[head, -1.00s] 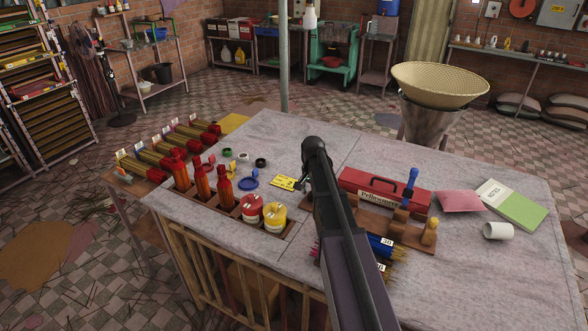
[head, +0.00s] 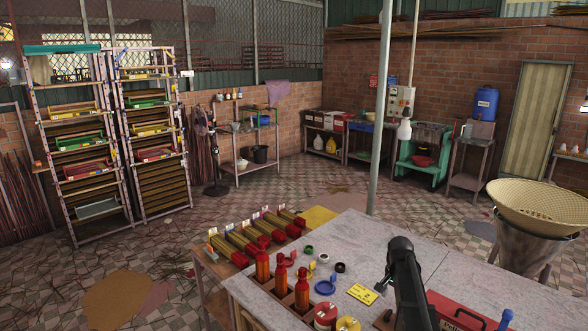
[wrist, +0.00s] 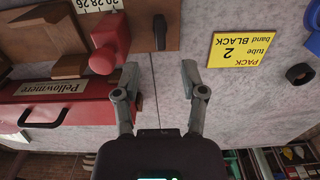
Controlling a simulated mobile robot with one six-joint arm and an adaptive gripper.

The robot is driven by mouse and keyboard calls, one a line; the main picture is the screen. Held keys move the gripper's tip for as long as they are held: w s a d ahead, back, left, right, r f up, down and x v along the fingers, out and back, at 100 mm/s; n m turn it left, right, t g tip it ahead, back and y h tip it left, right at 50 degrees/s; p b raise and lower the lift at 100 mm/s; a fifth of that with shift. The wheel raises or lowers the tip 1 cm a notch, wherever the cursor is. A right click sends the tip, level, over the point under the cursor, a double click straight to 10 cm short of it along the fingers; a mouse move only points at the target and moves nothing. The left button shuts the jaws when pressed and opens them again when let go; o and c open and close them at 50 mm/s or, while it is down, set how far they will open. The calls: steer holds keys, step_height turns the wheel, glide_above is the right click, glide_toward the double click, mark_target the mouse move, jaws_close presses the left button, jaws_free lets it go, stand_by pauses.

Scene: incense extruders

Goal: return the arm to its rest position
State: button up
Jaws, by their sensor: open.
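My gripper (wrist: 160,82) is open in the wrist view, its two fingers apart with only bare grey table top between them. In the head view my arm (head: 408,285) reaches over the grey table (head: 345,240) from the lower right, and its fingers are hidden there. The yellow card (wrist: 240,50) reading "PACK 2 tube band BLACK" lies beside the right finger. The card also shows in the head view (head: 362,294).
Red bottles (head: 262,264) stand in a wooden rack left of my arm, with coloured rings such as a blue one (head: 325,287) nearby. A woven basket (head: 540,205) stands beyond the table at right. Shelving racks (head: 110,140) are far left.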

steer(key=shift+r+p, duration=0.75)
steer(key=shift+r, duration=0.2)
steer(key=shift+r+p, duration=0.4)
steer(key=shift+r, duration=0.05)
steer(key=shift+f, duration=0.1)
